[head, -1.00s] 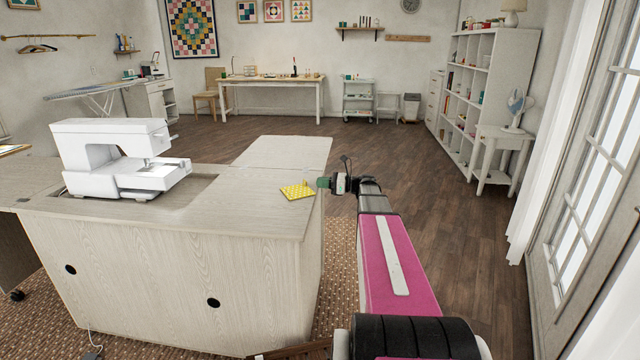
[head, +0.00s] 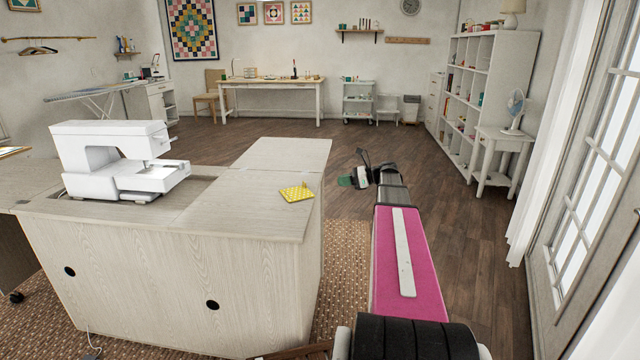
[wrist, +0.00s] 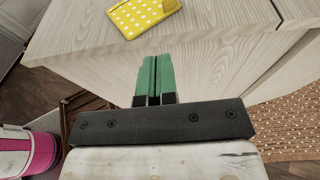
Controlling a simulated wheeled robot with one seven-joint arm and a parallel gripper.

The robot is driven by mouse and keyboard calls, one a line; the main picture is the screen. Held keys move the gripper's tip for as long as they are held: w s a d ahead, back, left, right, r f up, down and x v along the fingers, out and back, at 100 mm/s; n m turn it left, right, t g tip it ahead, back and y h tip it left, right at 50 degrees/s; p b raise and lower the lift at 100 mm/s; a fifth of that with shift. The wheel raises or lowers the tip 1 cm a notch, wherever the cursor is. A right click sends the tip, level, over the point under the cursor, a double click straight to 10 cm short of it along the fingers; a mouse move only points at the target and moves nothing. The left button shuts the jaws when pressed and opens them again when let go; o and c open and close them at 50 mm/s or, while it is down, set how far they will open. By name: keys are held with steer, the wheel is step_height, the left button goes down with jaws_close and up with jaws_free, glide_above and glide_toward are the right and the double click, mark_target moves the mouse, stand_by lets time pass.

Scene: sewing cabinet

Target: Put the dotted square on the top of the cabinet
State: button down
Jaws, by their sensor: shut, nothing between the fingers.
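The dotted square (head: 297,194) is yellow with white dots. It lies on the pale wooden cabinet top (head: 240,195), near the right edge, with one corner raised. In the wrist view the dotted square (wrist: 143,14) shows at the top, beyond the fingertips, on the cabinet top (wrist: 215,45). My gripper (head: 346,181) is to the right of the cabinet, apart from the square. Its green fingers (wrist: 154,72) are together with nothing between them.
A white sewing machine (head: 115,160) stands on the left of the cabinet. A patterned brown rug (head: 345,260) lies under the cabinet. Wooden floor (head: 440,210) is open to the right and behind. A white side table (head: 503,150) with a fan stands at the right.

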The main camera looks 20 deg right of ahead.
step_height(320, 180, up, 5)
steer(key=a+g+h, duration=0.1)
steer(key=h, duration=0.5)
glide_toward(313, 189)
steer(key=shift+m+g, duration=0.3)
steer(key=x, duration=0.4)
steer(key=shift+w+a, duration=0.1)
steer(key=shift+a, duration=0.05)
steer(key=shift+w+a+f, duration=0.1)
steer(key=shift+w+a, duration=0.15)
steer(key=shift+a, duration=0.3)
steer(key=shift+w+a+f, duration=0.1)
steer(key=shift+w+a, duration=0.15)
steer(key=shift+a, duration=0.3)
steer(key=shift+w+a, duration=0.3)
steer(key=shift+a, duration=0.5)
steer(key=w+a, duration=0.4)
steer(key=a, duration=0.5)
steer(key=w+a, duration=0.4)
steer(key=a, duration=0.5)
steer(key=w+a, duration=0.4)
steer(key=a, duration=0.5)
steer(key=shift+w+a, duration=0.1)
steer(key=shift+a, duration=0.1)
steer(key=shift+d, duration=0.1)
